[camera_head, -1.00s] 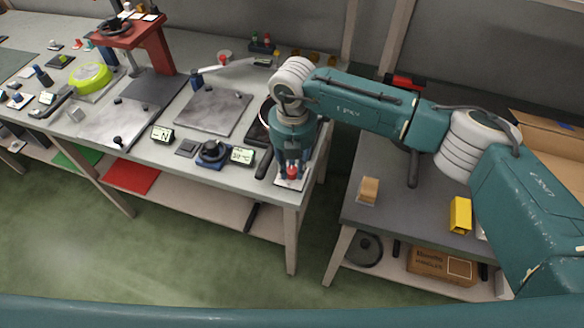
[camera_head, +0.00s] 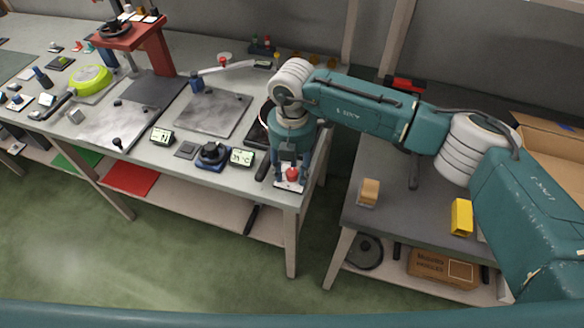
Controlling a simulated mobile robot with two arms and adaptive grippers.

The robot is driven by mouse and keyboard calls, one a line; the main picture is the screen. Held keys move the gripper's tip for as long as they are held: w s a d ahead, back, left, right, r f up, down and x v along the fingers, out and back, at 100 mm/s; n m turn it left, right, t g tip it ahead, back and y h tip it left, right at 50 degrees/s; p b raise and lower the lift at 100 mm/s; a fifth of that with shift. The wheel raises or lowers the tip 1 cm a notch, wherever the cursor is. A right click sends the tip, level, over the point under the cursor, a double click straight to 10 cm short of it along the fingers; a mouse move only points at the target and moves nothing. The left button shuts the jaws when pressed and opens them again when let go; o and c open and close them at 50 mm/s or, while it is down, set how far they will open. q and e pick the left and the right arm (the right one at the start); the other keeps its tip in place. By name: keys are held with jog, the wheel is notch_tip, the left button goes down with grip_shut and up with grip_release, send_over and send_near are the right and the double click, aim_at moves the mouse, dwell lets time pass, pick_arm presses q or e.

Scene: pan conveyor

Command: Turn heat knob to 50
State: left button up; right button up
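The black round knob (camera_head: 211,152) sits on a blue base near the front edge of the workbench. A small display (camera_head: 241,158) stands just right of it; it seems to show a temperature, but the digits are too small to read surely. My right gripper (camera_head: 291,174) points down at the bench's front right corner, right of the knob and display. Its fingers are spread on either side of a red button (camera_head: 292,174) on a white plate. Whether they touch the button I cannot tell. My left gripper is out of view.
A second display (camera_head: 162,136) and a small dark pad (camera_head: 186,149) lie left of the knob. A grey metal plate (camera_head: 212,112) lies behind it. A dark pan, partly hidden by my arm, has its handle (camera_head: 264,165) between display and gripper.

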aim_at(292, 173)
jog(key=shift+r, duration=0.25)
notch_tip(292, 173, up, 12)
jog(key=shift+f, duration=0.2)
jog(key=shift+s, duration=0.1)
dwell(0.6)
